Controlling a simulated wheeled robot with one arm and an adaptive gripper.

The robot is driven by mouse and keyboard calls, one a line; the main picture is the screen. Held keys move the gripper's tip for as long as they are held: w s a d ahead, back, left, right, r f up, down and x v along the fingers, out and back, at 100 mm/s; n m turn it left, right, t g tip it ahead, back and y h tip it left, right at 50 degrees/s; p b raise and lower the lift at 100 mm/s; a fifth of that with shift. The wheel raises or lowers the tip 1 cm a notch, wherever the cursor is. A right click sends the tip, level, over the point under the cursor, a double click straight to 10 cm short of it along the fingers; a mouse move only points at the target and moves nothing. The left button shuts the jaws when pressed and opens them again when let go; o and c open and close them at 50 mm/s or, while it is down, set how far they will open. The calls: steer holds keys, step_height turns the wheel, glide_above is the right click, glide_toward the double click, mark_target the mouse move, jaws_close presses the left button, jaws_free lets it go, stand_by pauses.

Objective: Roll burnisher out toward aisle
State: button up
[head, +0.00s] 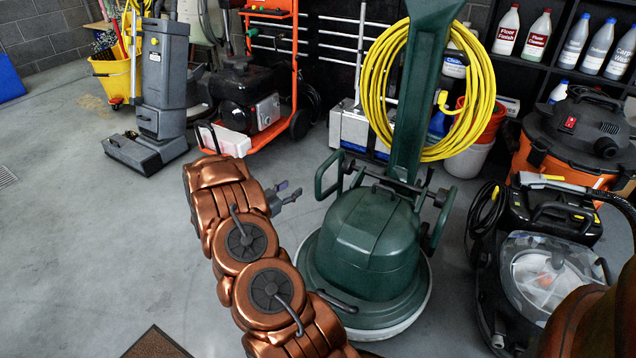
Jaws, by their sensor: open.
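The burnisher (370,245) is a dark green floor machine with a round, pale-rimmed base, standing upright in the middle of the head view. Its green handle column rises out of the top of the picture, and a coiled yellow cord hangs on it. Green tube frames stick out on both sides of its housing. My gripper (288,194) is open and empty, just left of the left tube frame, with a small gap showing between them. My copper arm covers part of the base's lower left edge.
Open concrete floor (100,240) lies to the left, with a brown mat (155,345) at the bottom. A grey upright machine (160,90) and an orange-framed machine (250,100) stand behind. A black extractor (540,260) and orange vacuum (575,140) crowd the right.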

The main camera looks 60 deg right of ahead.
mark_target(316, 182)
steer(key=shift+s+d+m+g+h+b, duration=0.15)
steer(key=shift+s+d+g+b, duration=0.25)
steer(key=shift+s+d, duration=0.8)
steer(key=shift+s+d+m+g+h+b, duration=0.15)
steer(key=shift+s+d+g+b, duration=0.3)
steer(key=shift+d, duration=1.4)
steer(key=shift+s+d+m+g+h+b, duration=0.1)
steer(key=shift+s+d+g+h+b, duration=0.25)
steer(key=shift+s+d, duration=0.85)
steer(key=shift+w+d, duration=0.3)
jaws_close()
